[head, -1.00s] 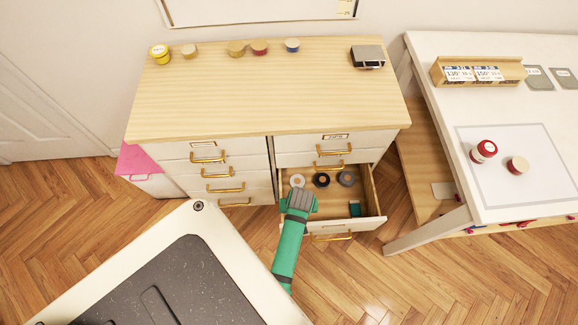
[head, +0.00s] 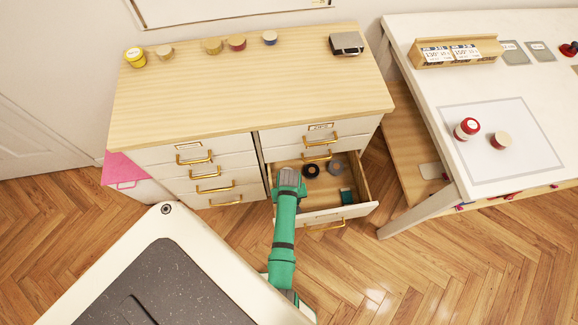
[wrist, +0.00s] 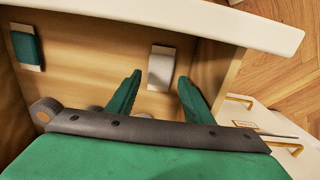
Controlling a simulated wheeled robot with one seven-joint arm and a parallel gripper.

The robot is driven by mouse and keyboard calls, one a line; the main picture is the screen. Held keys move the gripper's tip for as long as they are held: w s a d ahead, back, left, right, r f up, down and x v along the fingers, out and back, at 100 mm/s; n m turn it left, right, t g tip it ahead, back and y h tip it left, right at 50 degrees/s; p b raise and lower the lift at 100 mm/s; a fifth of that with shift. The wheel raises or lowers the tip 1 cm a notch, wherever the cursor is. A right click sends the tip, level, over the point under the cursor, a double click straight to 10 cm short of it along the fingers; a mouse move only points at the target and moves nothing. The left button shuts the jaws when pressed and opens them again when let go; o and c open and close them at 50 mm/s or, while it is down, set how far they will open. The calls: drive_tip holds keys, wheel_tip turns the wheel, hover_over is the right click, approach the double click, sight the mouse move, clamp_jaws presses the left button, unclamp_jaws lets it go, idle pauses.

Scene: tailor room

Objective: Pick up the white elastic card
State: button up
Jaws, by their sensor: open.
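The white elastic card (wrist: 161,67) lies on the floor of the open drawer (head: 327,214) in the wrist view. It shows between and just beyond my fingertips, and I see no contact. My gripper (wrist: 160,77) is open and empty, with one green finger on each side of the card's near end. In the head view my gripper (head: 289,182) is over the left part of the drawer, and the arm hides the white card there.
A teal card (head: 346,196) lies at the drawer's right; it also shows in the wrist view (wrist: 28,50). A black roll (head: 311,171) and a grey roll (head: 336,167) sit at the back. The drawer's walls and the cabinet (head: 240,100) bound the space.

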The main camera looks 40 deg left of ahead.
drive_tip(key=shift+w+a+f, duration=0.1)
drive_tip(key=shift+a+f, duration=0.05)
drive_tip(key=shift+f, duration=0.95)
drive_tip(key=shift+w+a+f, duration=0.1)
drive_tip(key=shift+f, duration=1)
drive_tip(key=c, duration=0.8)
drive_tip(key=shift+r, duration=0.1)
